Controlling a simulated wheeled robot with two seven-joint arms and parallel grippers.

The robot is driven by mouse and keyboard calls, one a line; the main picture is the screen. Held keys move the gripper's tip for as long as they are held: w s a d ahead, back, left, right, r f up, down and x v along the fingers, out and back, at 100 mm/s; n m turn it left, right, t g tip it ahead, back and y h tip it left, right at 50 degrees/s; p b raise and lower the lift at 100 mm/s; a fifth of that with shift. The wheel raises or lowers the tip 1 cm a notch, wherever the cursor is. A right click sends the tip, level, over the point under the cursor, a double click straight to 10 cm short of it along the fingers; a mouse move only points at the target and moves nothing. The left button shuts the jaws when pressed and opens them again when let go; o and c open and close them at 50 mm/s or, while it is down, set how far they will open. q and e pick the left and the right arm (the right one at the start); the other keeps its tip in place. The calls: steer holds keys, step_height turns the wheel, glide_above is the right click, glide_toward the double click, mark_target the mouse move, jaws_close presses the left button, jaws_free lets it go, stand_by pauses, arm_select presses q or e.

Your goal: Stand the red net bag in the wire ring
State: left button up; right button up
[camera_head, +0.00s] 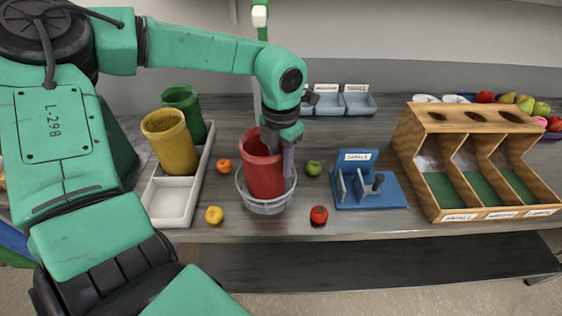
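The red net bag (264,174) stands upright, open end up, inside the wire ring (246,203) near the front middle of the table. The ring's wire surrounds its lower part. My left gripper (280,150) points down at the bag's right rim, one finger over the mouth and the other along the outside of the wall. It appears shut on that wall; the contact is partly hidden. My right gripper is not in view.
A white tray (172,203) holds yellow (170,143) and green (183,108) bags at left. Small fruits, including a red one (319,214), lie around the ring. A blue stand (384,195) and wooden bin rack (436,115) are at right.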

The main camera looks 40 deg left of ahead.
arm_select(q)
steer(key=shift+r, duration=0.1)
steer(key=shift+r+p, duration=0.45)
steer(key=shift+p, duration=0.2)
step_height(320, 180, up, 12)
steer(key=b, duration=0.2)
steer(key=shift+f+b, duration=0.2)
steer(key=shift+b, duration=0.1)
